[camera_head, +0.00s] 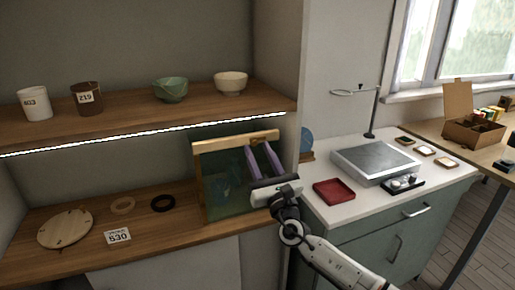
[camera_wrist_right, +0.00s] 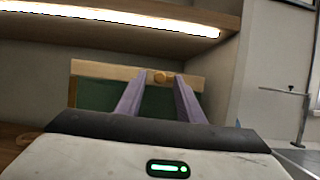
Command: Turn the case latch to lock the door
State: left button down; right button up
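The case (camera_head: 198,172) stands on the lower shelf, with a pale wooden frame and a dark green glassy front. In the right wrist view its top wooden bar (camera_wrist_right: 105,70) carries a small round wooden knob (camera_wrist_right: 160,77), which looks like the latch. My right gripper (camera_head: 258,147) is in front of the case's upper right part. Its two purple fingers are apart, and in the right wrist view the fingertips (camera_wrist_right: 164,76) frame the knob, which appears nearer the left finger. I cannot tell whether they touch it. My left gripper is not in view.
The upper shelf (camera_head: 130,112) with its light strip runs above the case. A wooden disc (camera_head: 65,229), two rings and a 530 card (camera_head: 118,237) lie left of the case. A red tray (camera_head: 334,192) and a silver-topped device (camera_head: 374,160) are on the counter at right.

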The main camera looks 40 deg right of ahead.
jog(key=shift+w+d+r, duration=0.15)
jog(key=shift+w+r, duration=0.15)
jog(key=shift+w, duration=0.35)
grip_shut()
